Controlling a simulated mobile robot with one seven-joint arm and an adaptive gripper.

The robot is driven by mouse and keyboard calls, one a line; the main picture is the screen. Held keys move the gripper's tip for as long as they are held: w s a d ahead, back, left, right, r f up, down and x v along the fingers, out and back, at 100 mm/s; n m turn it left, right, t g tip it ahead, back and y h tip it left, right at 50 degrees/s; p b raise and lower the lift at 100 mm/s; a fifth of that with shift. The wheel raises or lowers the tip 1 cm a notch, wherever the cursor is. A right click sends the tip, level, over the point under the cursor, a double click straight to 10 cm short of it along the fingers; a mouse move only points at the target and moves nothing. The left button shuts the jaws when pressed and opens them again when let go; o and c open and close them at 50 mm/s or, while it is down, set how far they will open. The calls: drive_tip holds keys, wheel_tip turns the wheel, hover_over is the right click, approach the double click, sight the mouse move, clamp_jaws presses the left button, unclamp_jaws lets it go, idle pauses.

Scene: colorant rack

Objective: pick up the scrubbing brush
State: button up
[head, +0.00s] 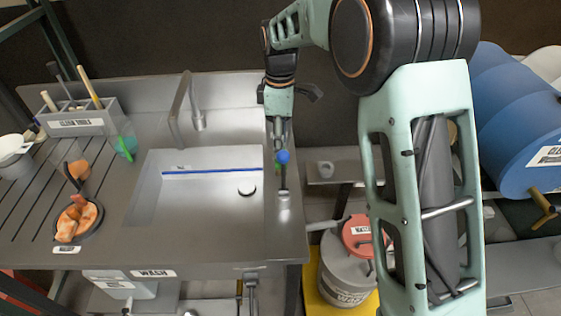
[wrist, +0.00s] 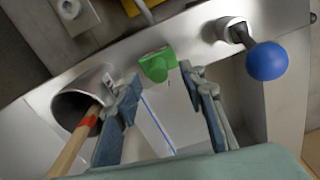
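No brush head is clearly visible, so I cannot tell for sure which thing is the scrubbing brush. In the wrist view a wooden handle (wrist: 73,147) with a red band slants out of a steel cup (wrist: 68,104); whatever is at its lower end is hidden in the cup. My gripper (wrist: 160,88) is open, its two fingers well apart with nothing held between them. The handle lies just outside the left finger. In the head view my gripper (head: 279,135) hangs over the right edge of the sink counter.
A blue ball on a steel stem (wrist: 267,61) and a green piece (wrist: 157,64) are close to my fingers. The sink basin (head: 205,200) lies to the left. A tool rack (head: 77,121) with handles and a dish of orange pieces (head: 77,219) stand further left.

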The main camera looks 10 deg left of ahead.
wheel_tip(320, 180, down, 3)
drive_tip(key=shift+d+f, duration=0.1)
drive_tip(key=shift+f, duration=0.05)
drive_tip(key=shift+c, duration=0.3)
drive_tip(key=shift+w, duration=0.1)
clamp_jaws()
wheel_tip(320, 180, up, 10)
drive_tip(key=shift+r, duration=0.1)
idle(0.3)
